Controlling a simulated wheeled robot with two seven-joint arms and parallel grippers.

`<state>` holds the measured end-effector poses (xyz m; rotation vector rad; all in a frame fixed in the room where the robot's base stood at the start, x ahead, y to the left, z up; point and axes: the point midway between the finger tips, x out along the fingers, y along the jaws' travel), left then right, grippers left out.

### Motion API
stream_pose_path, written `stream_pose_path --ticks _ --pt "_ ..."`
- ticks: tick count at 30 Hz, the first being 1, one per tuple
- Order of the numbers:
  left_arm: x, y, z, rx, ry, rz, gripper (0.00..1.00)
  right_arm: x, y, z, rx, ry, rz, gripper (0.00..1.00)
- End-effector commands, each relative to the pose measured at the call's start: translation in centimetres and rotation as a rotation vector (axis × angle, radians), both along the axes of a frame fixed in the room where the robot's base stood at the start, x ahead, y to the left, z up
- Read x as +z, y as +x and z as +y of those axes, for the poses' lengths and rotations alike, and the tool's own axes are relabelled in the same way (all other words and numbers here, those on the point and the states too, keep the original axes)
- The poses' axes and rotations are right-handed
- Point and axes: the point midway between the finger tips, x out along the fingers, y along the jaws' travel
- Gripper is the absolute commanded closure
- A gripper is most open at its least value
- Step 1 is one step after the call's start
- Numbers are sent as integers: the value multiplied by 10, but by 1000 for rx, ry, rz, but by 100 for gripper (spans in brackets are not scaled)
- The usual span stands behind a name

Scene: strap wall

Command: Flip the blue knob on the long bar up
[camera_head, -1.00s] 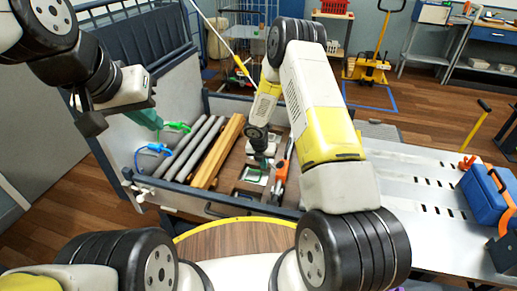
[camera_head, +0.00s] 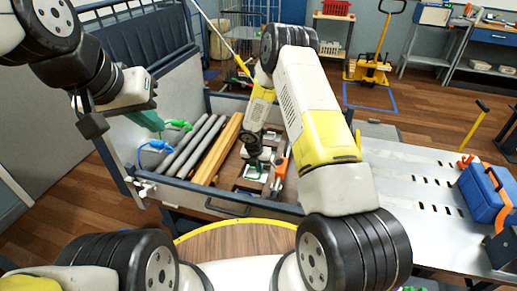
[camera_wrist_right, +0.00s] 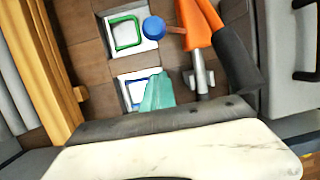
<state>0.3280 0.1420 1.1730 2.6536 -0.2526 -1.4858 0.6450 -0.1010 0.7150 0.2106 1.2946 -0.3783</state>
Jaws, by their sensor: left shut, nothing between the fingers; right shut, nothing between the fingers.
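In the right wrist view a round blue knob (camera_wrist_right: 153,27) shows with a thin reddish-brown stem running right toward an orange-and-black piece (camera_wrist_right: 203,35). Whether this piece is the long bar, I cannot tell. It also shows in the head view (camera_head: 280,172). My right gripper (camera_wrist_right: 158,92) is shut and empty, its teal fingertips below the knob in that view and apart from it, over a blue-edged white square (camera_wrist_right: 133,90). In the head view my right arm partly hides this spot. My left gripper (camera_head: 150,121) is shut and empty, near the green handle (camera_head: 177,125).
A blue curved handle (camera_head: 153,150) is at the bin's left. Grey bars (camera_head: 190,150) and a wooden beam (camera_head: 217,150) lie beside the squares. A green-edged white square (camera_wrist_right: 125,33) is left of the knob. The bin's front wall (camera_head: 215,203) rises near me.

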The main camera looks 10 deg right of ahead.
Motion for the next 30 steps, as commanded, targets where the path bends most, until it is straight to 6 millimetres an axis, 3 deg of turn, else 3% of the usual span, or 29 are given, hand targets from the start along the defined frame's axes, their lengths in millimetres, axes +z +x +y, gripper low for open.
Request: stream_pose_path --ticks 1,12,18,30 --pt "0 0 0 0 0 0 100 16 -1 -4 -4 0 -8 100" --pt "0 0 0 0 0 0 100 79 -27 -15 -3 0 -6 100" --pt "0 0 0 0 0 0 100 92 -33 -17 -4 0 -3 100" --pt "0 0 0 0 0 0 100 93 -34 -17 -3 0 -3 100"
